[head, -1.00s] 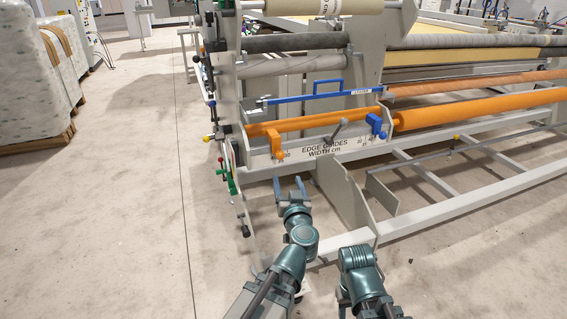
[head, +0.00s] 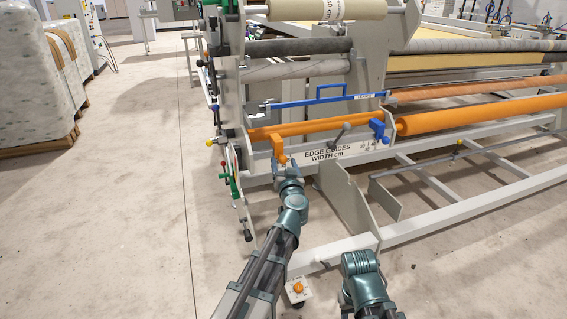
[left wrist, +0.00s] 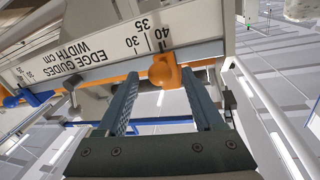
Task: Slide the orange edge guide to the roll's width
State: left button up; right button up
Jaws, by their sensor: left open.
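The orange edge guide (head: 277,142) stands at the left end of the scale plate marked "EDGE GUIDES WIDTH cm" (head: 327,154) in the head view. In the left wrist view its round orange knob (left wrist: 161,74) is by the 40 mark. My left gripper (head: 287,165) is just below the guide, open; the left wrist view shows its two fingers (left wrist: 156,100) apart, with the knob ahead between their tips. A blue edge guide (head: 378,130) sits at the plate's right end. An orange roll (head: 325,124) lies behind the plate. My right gripper is outside the head view.
A blue bar with a handle (head: 330,97) spans above the plate. A grey lever (head: 340,133) rises between the two guides. A grey upright panel (head: 345,205) and frame rails lie to the right of my left arm.

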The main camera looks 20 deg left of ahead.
pick_arm(q)
jog(key=shift+w+a, duration=0.2)
jog(key=shift+w, duration=0.35)
grip_shut()
dwell(1.1)
